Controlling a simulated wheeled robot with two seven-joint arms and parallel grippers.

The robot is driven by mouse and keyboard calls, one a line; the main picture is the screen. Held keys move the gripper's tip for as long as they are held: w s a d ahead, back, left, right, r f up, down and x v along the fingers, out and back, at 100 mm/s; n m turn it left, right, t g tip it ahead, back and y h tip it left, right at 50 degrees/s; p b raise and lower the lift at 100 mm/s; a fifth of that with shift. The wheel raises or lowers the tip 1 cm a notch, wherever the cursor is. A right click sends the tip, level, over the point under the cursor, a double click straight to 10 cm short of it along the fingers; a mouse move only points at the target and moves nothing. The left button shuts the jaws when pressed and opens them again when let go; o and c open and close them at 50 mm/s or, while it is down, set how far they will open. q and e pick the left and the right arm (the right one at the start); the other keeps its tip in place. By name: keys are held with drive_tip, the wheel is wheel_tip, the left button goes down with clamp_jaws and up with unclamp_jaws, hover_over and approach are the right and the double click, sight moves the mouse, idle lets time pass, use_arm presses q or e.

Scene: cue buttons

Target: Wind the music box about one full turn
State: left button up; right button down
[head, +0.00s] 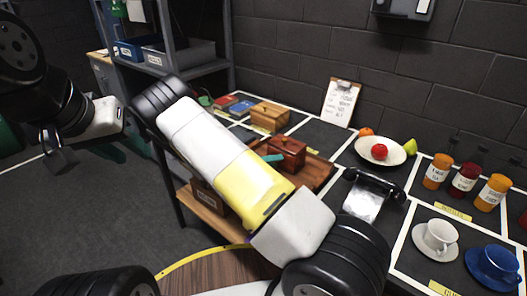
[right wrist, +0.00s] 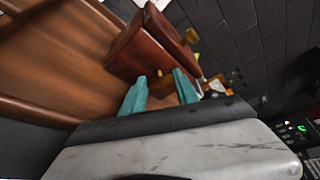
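A red-brown box (head: 290,150) with a small knob on its lid, which I take as the music box, stands on a wooden tray (head: 318,172). It also shows in the right wrist view (right wrist: 150,45), with a small brass piece (right wrist: 167,73) low on its near side. My right gripper (right wrist: 162,88) has teal fingers spread apart, with the brass piece just beyond the gap. I see nothing held between them. In the head view my right arm covers part of the tray, and one teal fingertip shows by the box. My left gripper (head: 52,142) hangs far left, away from the table; its finger gap is unclear.
A lighter wooden box (head: 269,116) stands behind the tray. A white plate (head: 366,156) with fruit, a black telephone (head: 373,186), several jars (head: 437,171) and two cups (head: 438,236) are to the right. A clipboard (head: 341,102) leans on the wall.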

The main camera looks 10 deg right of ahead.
drive_tip(key=shift+m, duration=0.3)
drive_tip(key=m+t+y, duration=0.1)
drive_tip(key=m+y, duration=0.1)
drive_tip(key=m, duration=0.1)
drive_tip(key=shift+s+r, duration=0.1)
drive_tip(key=shift+s, duration=0.05)
drive_tip(key=m+t+y, duration=0.1)
drive_tip(key=m, duration=0.1)
drive_tip(key=m+t+y, duration=0.1)
drive_tip(key=m, duration=0.1)
drive_tip(key=shift+s+d+m, duration=0.15)
drive_tip(key=shift+m, duration=0.25)
drive_tip(key=m+t+y, duration=0.1)
drive_tip(key=m, duration=0.1)
drive_tip(key=m+t, duration=0.2)
drive_tip(key=shift+s+d+y, duration=0.15)
drive_tip(key=shift+y, duration=0.25)
drive_tip(key=m+t, duration=0.2)
drive_tip(key=m, duration=0.2)
drive_tip(key=shift+y, duration=0.4)
drive_tip(key=shift+t, duration=0.3)
drive_tip(key=c, duration=1.2)
unclamp_jaws()
